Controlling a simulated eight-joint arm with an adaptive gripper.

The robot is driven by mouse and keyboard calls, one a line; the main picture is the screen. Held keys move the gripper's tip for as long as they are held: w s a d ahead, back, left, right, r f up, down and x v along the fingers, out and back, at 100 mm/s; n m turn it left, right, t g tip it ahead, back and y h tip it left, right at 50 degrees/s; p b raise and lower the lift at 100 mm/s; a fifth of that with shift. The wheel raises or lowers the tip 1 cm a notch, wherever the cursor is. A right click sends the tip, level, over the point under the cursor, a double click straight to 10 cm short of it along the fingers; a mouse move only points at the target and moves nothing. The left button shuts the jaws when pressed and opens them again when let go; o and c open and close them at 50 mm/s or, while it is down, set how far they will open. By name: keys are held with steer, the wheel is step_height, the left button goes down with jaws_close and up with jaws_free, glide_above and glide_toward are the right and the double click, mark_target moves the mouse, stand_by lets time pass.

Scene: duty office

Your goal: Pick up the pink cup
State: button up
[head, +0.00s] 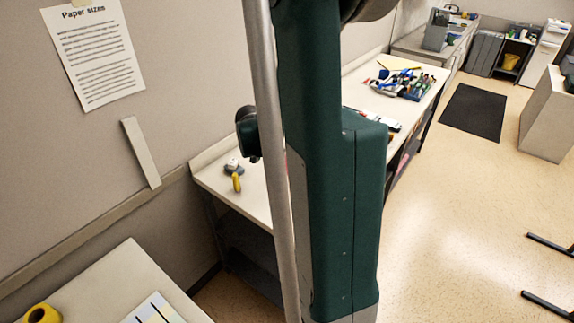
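No pink cup can be made out in the head view. A small reddish patch (403,162) shows below the edge of the long bench, too small to identify. My gripper is not in view. A large dark green part of my own body and a grey pole fill the middle of the picture and hide part of the bench behind them.
The long bench (262,208) along the wall holds a yellow item (236,183) and a cluster of tools (405,84). A near table (95,285) holds a yellow roll (42,314) and a paper sheet (153,309). Open floor (455,215) and a dark mat (473,112) lie right.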

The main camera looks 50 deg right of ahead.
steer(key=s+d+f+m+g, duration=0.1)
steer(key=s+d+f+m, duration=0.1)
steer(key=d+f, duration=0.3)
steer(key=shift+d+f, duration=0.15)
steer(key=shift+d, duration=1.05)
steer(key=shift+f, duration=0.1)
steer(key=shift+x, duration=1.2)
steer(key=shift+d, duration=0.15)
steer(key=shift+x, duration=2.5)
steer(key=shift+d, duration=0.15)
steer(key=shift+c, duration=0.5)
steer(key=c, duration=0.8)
